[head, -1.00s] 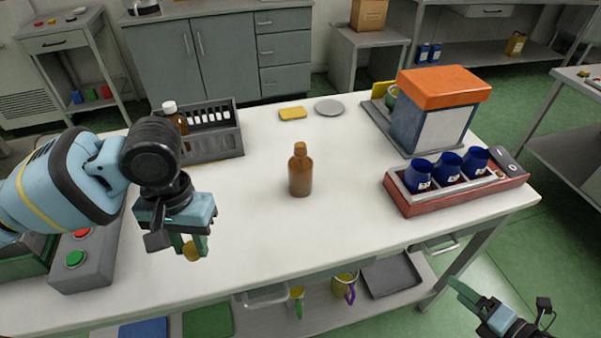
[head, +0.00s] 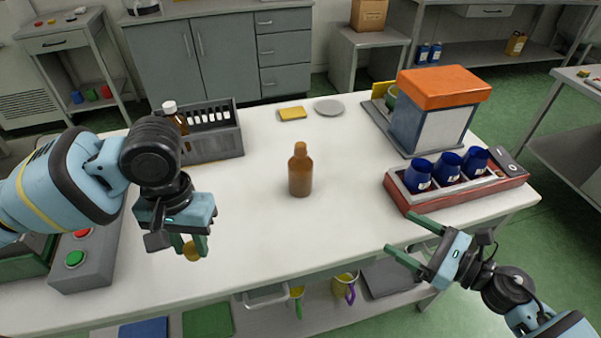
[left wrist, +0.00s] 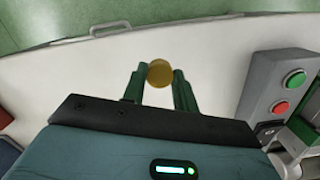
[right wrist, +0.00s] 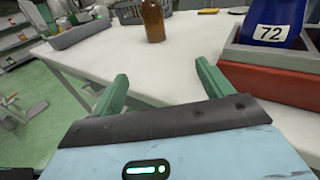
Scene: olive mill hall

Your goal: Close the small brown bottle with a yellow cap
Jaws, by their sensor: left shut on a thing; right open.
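The small brown bottle (head: 300,172) stands upright and uncapped in the middle of the white table; its lower part also shows in the right wrist view (right wrist: 153,20). My left gripper (head: 193,246) is shut on the yellow cap (head: 192,251), held above the table to the left of the bottle. The cap shows as a round yellow disc between the fingertips in the left wrist view (left wrist: 160,73). My right gripper (head: 403,240) is open and empty near the table's front edge, to the right of and nearer than the bottle.
A red tray (head: 462,195) with blue cups stands at the right, before an orange-topped machine (head: 440,105). A grey crate (head: 215,150) holding a white-capped brown bottle (head: 172,112) is back left. A button box (head: 88,262) is front left. Table around the bottle is clear.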

